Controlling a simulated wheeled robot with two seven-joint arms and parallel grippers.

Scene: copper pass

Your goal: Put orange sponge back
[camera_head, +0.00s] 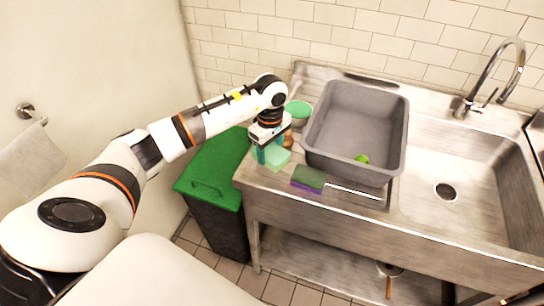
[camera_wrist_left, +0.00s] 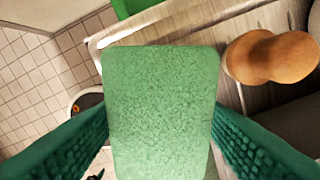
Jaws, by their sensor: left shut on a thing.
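My left gripper (camera_head: 268,153) is at the left end of the steel counter, pointing down. Its teal fingers are shut on a light green sponge (camera_head: 278,161), at the counter's left front corner. In the left wrist view this green sponge (camera_wrist_left: 160,105) fills the middle between the two fingers. I cannot tell whether it touches the counter. A tan-orange, waisted object (camera_wrist_left: 270,57) lies beside the held sponge in the wrist view, and partly behind the gripper in the head view (camera_head: 288,138). My right gripper is not in view.
A green and purple sponge (camera_head: 309,178) lies on the counter's front. A grey tub (camera_head: 350,170) with a small bright green thing (camera_head: 361,158) stands right of it. A green-topped bowl (camera_head: 298,110) is behind. A green-lidded bin (camera_head: 212,180) stands left; the sink (camera_head: 460,160) is right.

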